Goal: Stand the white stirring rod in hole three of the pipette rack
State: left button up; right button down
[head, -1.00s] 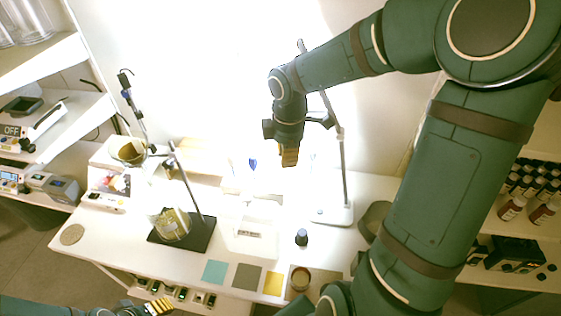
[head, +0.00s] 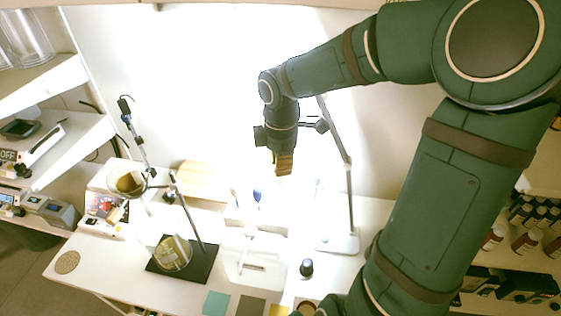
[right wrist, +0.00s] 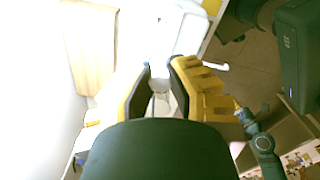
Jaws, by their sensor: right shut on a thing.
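My right gripper (head: 284,168) hangs fingers-down above the back of the white table, in front of the bright wall. In the right wrist view its two yellow and black fingers (right wrist: 161,80) are closed on a thin pale thing (right wrist: 160,104), which looks like the white stirring rod. The rod does not stand out against the white in the head view. The white pipette rack (head: 262,232) stands below the gripper, with a blue-topped pipette (head: 257,195) upright in it. Its separate holes cannot be made out. My left gripper is out of view.
A black-based stand (head: 183,262) with a beaker is left of the rack. A second stand with a white base (head: 340,241) rises close to the right of my gripper. A small dark bottle (head: 306,267) and coloured mats (head: 215,303) lie nearer the front.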

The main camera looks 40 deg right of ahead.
jog(key=shift+f+b, duration=1.25)
jog(key=shift+f, duration=0.7)
jog(key=shift+f+b, duration=0.35)
jog(key=shift+f, duration=0.6)
jog(key=shift+f+b, duration=1)
jog(key=shift+f, duration=0.45)
jog(key=shift+f+b, duration=0.5)
jog(key=shift+b, duration=0.15)
